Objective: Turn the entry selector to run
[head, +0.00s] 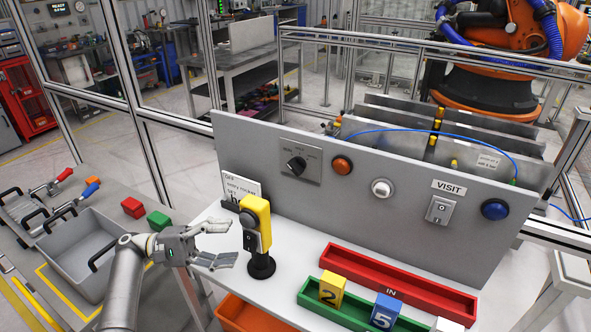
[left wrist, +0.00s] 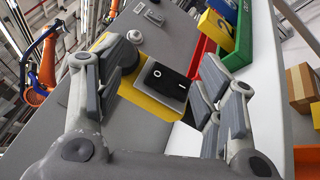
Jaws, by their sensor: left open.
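A dark rotary selector knob (head: 296,165) sits on a grey plate with small labels at the left of the upright panel. The labels are too small to read, and I cannot tell which one the knob points at. A yellow hand unit (head: 257,218) stands upright on a round black base in front of the panel. Its black rocker switch, marked 0 and 1, shows in the left wrist view (left wrist: 166,82). My left gripper (head: 231,242) is open, with its fingers pointing at the yellow unit from the left. My right gripper is not in view.
The grey panel (head: 370,215) also carries an orange button (head: 342,165), a white knob (head: 382,188), a VISIT switch (head: 440,209) and a blue button (head: 495,209). Red (head: 410,287) and green trays (head: 312,291) lie before it. A grey bin (head: 70,262) stands left.

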